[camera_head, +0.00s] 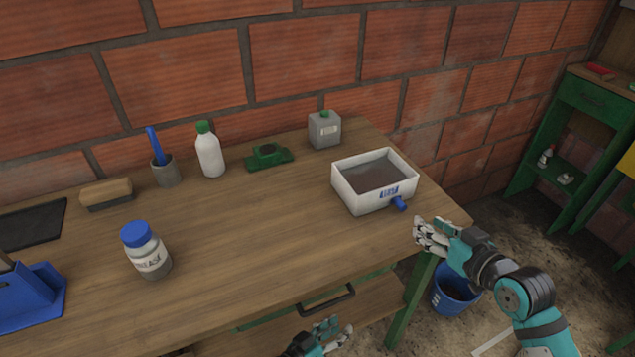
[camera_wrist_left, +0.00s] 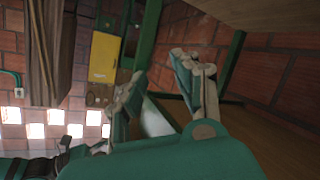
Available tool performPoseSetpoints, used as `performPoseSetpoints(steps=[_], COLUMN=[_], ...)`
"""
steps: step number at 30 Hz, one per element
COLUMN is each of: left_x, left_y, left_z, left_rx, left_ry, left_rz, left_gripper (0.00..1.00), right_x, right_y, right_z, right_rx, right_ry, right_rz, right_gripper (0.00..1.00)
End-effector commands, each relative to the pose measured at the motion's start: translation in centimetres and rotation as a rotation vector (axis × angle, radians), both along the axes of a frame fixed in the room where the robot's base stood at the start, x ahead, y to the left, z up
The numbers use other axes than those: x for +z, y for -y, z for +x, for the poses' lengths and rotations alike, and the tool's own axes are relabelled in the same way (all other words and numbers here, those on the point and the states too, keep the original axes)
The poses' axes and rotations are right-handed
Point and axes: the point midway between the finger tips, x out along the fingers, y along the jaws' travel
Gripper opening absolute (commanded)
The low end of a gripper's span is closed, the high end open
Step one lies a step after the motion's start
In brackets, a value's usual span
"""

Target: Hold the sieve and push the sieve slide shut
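A white open box with a dark inside, seemingly the sieve (camera_head: 346,190), sits on the workbench near its right end. A blue tab, seemingly its slide (camera_head: 399,204), sticks out of the front wall, beside a blue label. My right gripper (camera_head: 424,236) is just past the bench's right edge, to the right of and below the tab and apart from it. Its fingers look spread and empty. My left gripper (camera_head: 336,332) is low at the bench's front, near the drawer handle. In the left wrist view (camera_wrist_left: 160,78) its fingers are apart with nothing between them.
The wooden workbench (camera_head: 250,225) is clear in the middle. A blue-lidded jar (camera_head: 148,252), white bottle (camera_head: 209,152), green object (camera_head: 268,156) and grey canister (camera_head: 324,131) stand on it. A drawer handle (camera_head: 326,300) juts out in front. A blue bucket (camera_head: 455,292) stands below.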

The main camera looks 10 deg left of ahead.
Motion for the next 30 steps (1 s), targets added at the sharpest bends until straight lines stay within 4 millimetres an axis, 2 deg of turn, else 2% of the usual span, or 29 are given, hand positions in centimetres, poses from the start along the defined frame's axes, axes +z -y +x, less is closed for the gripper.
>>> performPoseSetpoints(steps=[1,3,6,9,11,12,15,18,21,26,30], left_x=[2.8,6.5,12.0,17.7,21.1,23.0,26.8,30.1,33.0,34.1,34.6], left_y=[1.4,3.4,5.5,6.7,6.4,5.8,3.7,1.8,0.6,0.2,-1.6], left_z=[0.3,0.1,-0.6,-1.3,-1.0,-0.3,2.2,5.1,7.7,9.4,10.8], left_rx=[-0.018,-0.038,-0.066,-0.085,-0.08,-0.067,-0.035,-0.031,-0.105,-0.265,-0.381], left_ry=[0.031,0.059,0.086,0.103,0.12,0.137,0.194,0.264,0.332,0.366,0.372], left_rz=[-0.066,-0.169,-0.323,-0.477,-0.556,-0.59,-0.625,-0.594,-0.471,-0.226,0.018], left_gripper=[0.31,0.31,0.31,0.31,0.31,0.31,0.31,0.31,0.31,0.31,0.31], right_x=[0.0,0.0,0.0,0.0,0.0,0.0,0.0,0.0,0.0,0.0,0.0], right_y=[0.0,0.0,0.0,0.0,0.0,0.0,0.0,0.0,0.0,0.0,0.0], right_z=[0.0,0.0,0.0,0.0,0.0,0.0,0.0,0.0,0.0,0.0,0.0], right_rx=[0.0,0.0,0.0,0.0,0.0,0.0,0.0,0.0,0.0,0.0,0.0], right_ry=[0.0,0.0,0.0,0.0,0.0,0.0,0.0,0.0,0.0,0.0,0.0], right_rz=[0.0,0.0,0.0,0.0,0.0,0.0,0.0,0.0,0.0,0.0,0.0], right_gripper=[0.38,0.38,0.38,0.38,0.38,0.38,0.38,0.38,0.38,0.38,0.38])
